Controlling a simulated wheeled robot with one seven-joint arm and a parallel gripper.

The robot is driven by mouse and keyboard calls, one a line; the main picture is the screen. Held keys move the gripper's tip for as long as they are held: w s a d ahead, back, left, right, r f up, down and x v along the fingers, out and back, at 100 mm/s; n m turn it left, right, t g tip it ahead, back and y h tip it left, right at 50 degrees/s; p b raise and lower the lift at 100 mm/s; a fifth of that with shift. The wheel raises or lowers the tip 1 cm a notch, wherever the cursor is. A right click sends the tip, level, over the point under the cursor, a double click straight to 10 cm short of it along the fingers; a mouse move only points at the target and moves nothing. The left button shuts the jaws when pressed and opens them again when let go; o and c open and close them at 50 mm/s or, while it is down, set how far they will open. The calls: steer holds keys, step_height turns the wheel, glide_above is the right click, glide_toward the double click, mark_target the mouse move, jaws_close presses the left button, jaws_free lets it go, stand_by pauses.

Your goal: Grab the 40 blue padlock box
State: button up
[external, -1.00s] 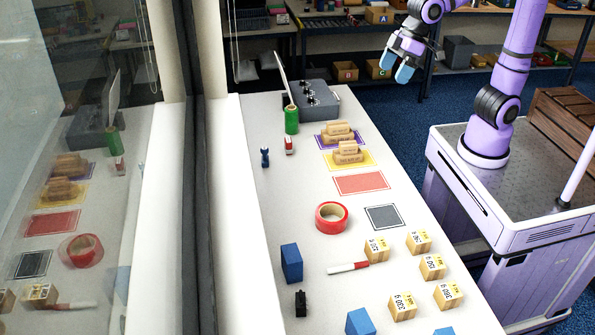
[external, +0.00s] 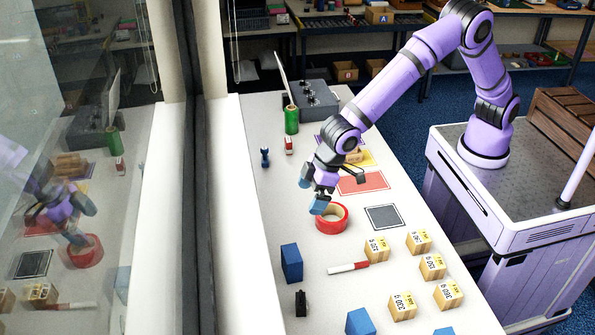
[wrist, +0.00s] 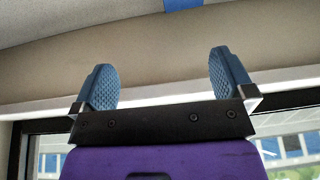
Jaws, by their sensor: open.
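Three plain blue boxes show in the external view: one (external: 291,263) stands upright left of the marker, and two more, a middle one (external: 360,322) and a right one (external: 444,331), are cut off by the bottom edge. No number or padlock print is readable on them. My gripper (external: 311,196) is open and empty, above the table near the red tape roll (external: 331,218), beyond the upright blue box. In the wrist view both blue fingertips (wrist: 163,72) are spread apart with nothing between. A blue patch (wrist: 183,4) shows at its top edge, possibly a blue box.
Several tan weight-marked boxes (external: 432,266) stand at the right front. A red-and-white marker (external: 348,268) and a small black object (external: 300,303) lie near the blue boxes. A dark mat (external: 384,217) lies right of the tape. The window wall borders the table's left side.

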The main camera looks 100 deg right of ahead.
glide_toward(292, 253)
step_height(292, 253, down, 2)
steer(key=shift+w+x, duration=0.15)
steer(key=shift+x, duration=2.45)
steer(key=shift+w+x, duration=0.15)
steer(key=shift+x, duration=2.5)
steer(key=shift+r, duration=0.15)
steer(key=c, duration=1)
